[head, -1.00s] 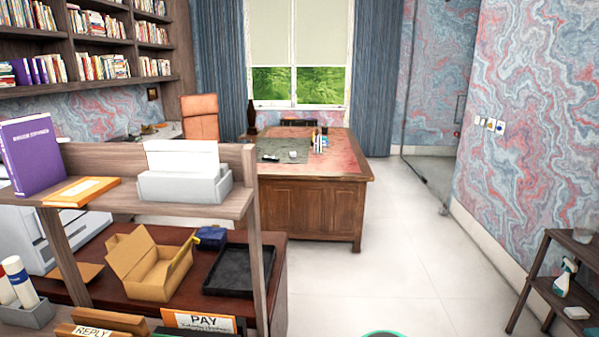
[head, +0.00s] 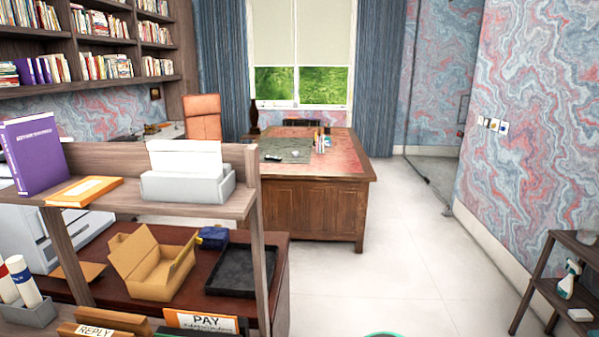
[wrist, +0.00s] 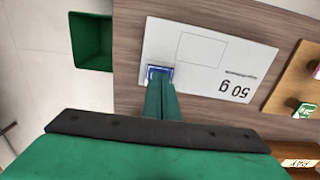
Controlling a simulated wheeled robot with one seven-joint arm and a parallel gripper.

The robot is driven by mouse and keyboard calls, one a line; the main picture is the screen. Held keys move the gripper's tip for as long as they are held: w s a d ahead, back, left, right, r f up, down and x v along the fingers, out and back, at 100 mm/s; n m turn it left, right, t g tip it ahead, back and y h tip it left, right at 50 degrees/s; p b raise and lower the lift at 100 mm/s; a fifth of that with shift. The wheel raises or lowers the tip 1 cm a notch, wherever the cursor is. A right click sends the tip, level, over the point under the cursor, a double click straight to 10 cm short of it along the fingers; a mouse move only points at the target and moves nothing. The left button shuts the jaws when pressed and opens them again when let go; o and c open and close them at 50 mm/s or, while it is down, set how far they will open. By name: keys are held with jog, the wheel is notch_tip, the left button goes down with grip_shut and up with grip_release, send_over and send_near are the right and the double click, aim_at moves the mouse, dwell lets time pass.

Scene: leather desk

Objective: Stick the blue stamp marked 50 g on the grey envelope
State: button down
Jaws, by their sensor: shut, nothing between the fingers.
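In the wrist view a pale grey envelope (wrist: 215,75) lies on a wooden surface. It bears "50 g", upside down in this view, and a thin printed rectangle. A small blue stamp (wrist: 157,70) with a pale edge is at the envelope's corner nearest my gripper. My gripper (wrist: 160,82) is shut, its green fingertips right over the stamp and covering part of it. The stamp appears to lie flat on the envelope; whether the fingertips touch it I cannot tell. Any mark on the stamp is too small to read.
In the wrist view a green bin (wrist: 90,42) stands beside the wooden surface, and a tan wooden holder (wrist: 292,75) with small stamps is at right.

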jog(key=shift+s+d, duration=0.1)
dwell(0.3)
jog(key=shift+r, duration=3.45)
